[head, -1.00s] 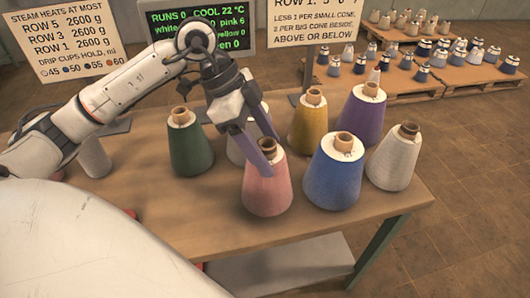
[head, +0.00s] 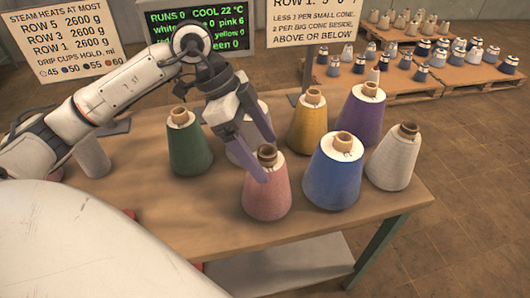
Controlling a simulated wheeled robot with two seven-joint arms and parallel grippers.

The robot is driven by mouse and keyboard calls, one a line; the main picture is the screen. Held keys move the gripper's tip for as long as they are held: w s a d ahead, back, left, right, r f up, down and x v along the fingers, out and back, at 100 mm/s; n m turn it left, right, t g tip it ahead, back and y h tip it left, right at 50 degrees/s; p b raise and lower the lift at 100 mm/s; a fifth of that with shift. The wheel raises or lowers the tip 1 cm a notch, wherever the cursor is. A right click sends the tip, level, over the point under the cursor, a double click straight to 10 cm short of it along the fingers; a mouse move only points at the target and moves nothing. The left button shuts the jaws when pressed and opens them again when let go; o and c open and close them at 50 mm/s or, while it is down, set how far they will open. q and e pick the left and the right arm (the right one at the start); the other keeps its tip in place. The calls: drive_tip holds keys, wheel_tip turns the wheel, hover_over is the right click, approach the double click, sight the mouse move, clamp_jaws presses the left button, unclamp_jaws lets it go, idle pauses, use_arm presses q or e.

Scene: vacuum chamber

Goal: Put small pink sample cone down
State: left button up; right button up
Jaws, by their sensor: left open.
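The pink cone (head: 266,196) stands upright on the wooden table, near its front edge, with a brown tube at its top. My left gripper (head: 268,160) comes from the upper left and is open. Its two purple-grey fingers are spread at the top of the pink cone, one in front on the left and one behind. Whether a finger touches the cone, I cannot tell. My right gripper does not show.
On the table (head: 185,235) stand a green cone (head: 189,150), a yellow cone (head: 307,128), a purple cone (head: 362,118), a blue cone (head: 333,178) and a white cone (head: 394,162) close around. Another pale cone (head: 240,148) is partly hidden behind my gripper. The front left tabletop is clear.

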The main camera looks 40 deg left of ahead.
use_arm(q)
drive_tip(key=v, duration=1)
drive_tip(key=shift+r, duration=0.15)
